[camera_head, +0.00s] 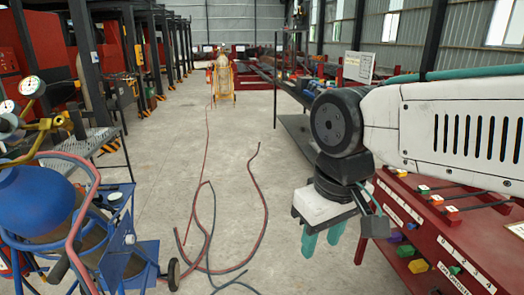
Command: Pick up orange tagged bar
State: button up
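A red rack (480,232) at the right holds several dark bars with coloured end tags. One tag that looks orange (452,213) is on the upper row, at the end of a bar that runs off to the right. Another orange-yellow tag (418,265) shows on the lower row. My arm hides part of the rack and bars.
Red and dark hoses (252,205) lie on the concrete floor left of my gripper. A blue tank cart (50,215) with gauges stands at the left. A yellow cart (222,80) stands far back. The middle aisle is otherwise mostly clear.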

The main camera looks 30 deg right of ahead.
aim_at(436, 200)
jog(key=z, duration=0.05)
jog(key=i, duration=1.65)
jog(key=z, duration=1.1)
jog(key=i, duration=1)
jog(key=z, duration=1.35)
jog(key=i, duration=0.3)
jog(key=z, duration=0.1)
